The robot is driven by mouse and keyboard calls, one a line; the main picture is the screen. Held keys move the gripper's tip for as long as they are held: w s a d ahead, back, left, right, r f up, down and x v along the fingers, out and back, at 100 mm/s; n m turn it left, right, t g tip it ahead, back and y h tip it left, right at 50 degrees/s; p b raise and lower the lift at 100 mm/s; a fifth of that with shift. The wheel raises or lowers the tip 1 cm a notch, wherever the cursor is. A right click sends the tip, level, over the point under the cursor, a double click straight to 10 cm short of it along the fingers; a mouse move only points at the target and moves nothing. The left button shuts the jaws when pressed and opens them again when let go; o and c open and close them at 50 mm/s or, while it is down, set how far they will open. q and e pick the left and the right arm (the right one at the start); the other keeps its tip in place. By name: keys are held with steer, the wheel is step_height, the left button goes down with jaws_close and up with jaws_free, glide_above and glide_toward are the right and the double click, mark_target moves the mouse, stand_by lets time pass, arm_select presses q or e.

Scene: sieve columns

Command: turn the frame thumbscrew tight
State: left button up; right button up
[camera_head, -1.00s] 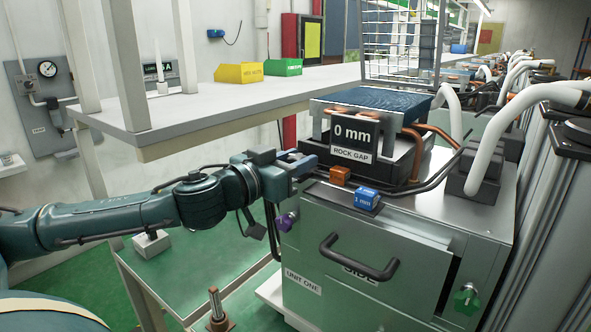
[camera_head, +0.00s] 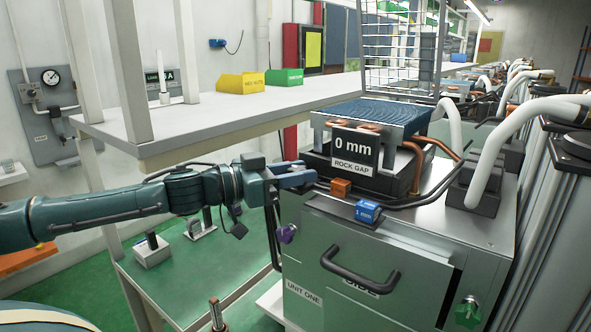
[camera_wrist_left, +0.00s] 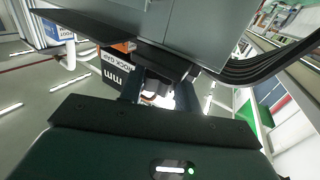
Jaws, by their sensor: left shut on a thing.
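My left gripper (camera_head: 303,178) is at the left side of the machine, beside the black "0 mm ROCK GAP" sign (camera_head: 352,149). Its two fingers also show in the left wrist view (camera_wrist_left: 158,92), shut on a small pale thing at the frame, taken as the frame thumbscrew (camera_wrist_left: 157,98). The fingers hide most of it, and in the head view it cannot be made out. A purple knob (camera_head: 287,233) and a green knob (camera_head: 467,312) stand on the machine's front, apart from the gripper. My right gripper is not in view.
An orange block (camera_head: 341,187) and a blue "1 mm" block (camera_head: 367,211) sit on the machine's front ledge. Dark hoses run close to the gripper. A white shelf (camera_head: 230,118) with yellow (camera_head: 240,82) and green bins (camera_head: 284,77) is behind my arm.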

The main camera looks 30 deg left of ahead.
arm_select(q)
steer(key=shift+r+m+g+h+p, duration=0.1)
steer(key=shift+m+g+h+p, duration=0.45)
steer(key=shift+m+h, duration=0.3)
steer(key=shift+w+a+m+g+h+p, duration=0.1)
steer(key=shift+m+g+h+p, duration=0.2)
steer(key=shift+m+g+h, duration=0.7)
steer(key=m+g+h, duration=0.1)
steer(key=g, duration=0.1)
steer(key=m+g+h, duration=0.1)
steer(key=g, duration=0.1)
steer(key=shift+w+m+h, duration=0.1)
steer(key=shift+m+h, duration=0.15)
steer(key=shift+h, duration=0.1)
steer(key=m+g+h, duration=0.1)
steer(key=m+g, duration=0.1)
steer(key=g, duration=0.1)
steer(key=m+g, duration=0.2)
steer(key=g, duration=0.1)
steer(key=shift+h, duration=0.4)
steer(key=shift+m+g, duration=1.3)
steer(key=shift+g, duration=1.05)
steer(key=o, duration=1)
